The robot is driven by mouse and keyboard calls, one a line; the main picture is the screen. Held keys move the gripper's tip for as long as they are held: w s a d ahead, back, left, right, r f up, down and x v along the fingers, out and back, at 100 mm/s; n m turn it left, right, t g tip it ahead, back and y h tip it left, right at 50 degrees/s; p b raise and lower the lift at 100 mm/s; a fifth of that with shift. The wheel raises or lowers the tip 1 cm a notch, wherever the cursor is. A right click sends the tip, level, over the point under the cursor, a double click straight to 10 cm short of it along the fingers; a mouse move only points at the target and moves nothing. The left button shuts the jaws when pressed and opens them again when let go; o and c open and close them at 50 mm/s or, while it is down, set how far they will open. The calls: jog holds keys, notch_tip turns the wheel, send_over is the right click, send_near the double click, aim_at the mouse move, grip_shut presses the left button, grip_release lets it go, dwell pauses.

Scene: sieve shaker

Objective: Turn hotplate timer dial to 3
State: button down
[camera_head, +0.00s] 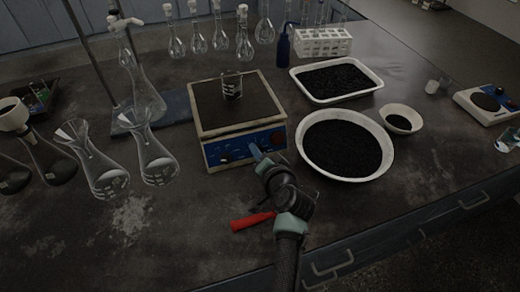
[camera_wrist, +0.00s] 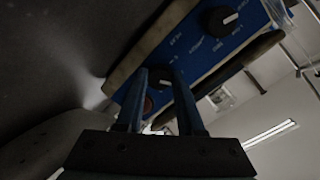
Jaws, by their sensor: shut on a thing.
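The hotplate (camera_head: 242,132) has a dark top and a blue front panel with dials, and stands near the middle of the table. My gripper (camera_head: 257,152) is at this front panel, towards its right half. In the wrist view, my gripper's two blue fingers (camera_wrist: 160,80) are shut around a black dial (camera_wrist: 159,75) on the blue panel (camera_wrist: 190,52). The fingers partly hide this dial, so its setting cannot be read. A second black dial (camera_wrist: 221,20) with a white pointer line sits apart from the fingers. The panel's lettering is too small to read.
A small beaker (camera_head: 231,87) stands on the hotplate. A white bowl of black grains (camera_head: 303,146) is close to the right of my gripper. Glass flasks (camera_head: 156,160) stand on the left. A red-handled tool (camera_head: 252,220) lies in front, near my arm.

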jog(key=m+p, duration=0.3)
jog(key=m, duration=0.4)
jog(key=shift+r, duration=0.1)
jog(key=m+p, duration=0.1)
jog(key=m, duration=0.2)
jog(key=shift+m, duration=0.4)
jog(key=shift+m+y+p, duration=0.4)
jog(key=shift+m+p, duration=0.4)
jog(key=shift+m, duration=1)
jog(key=c, duration=0.5)
grip_release()
jog(key=shift+s, duration=0.1)
jog(key=p+v, duration=0.2)
jog(key=v, duration=1)
jog(key=shift+s+d+r+p, duration=0.1)
jog(key=shift+s+d+p, duration=0.1)
jog(key=shift+s+p, duration=0.1)
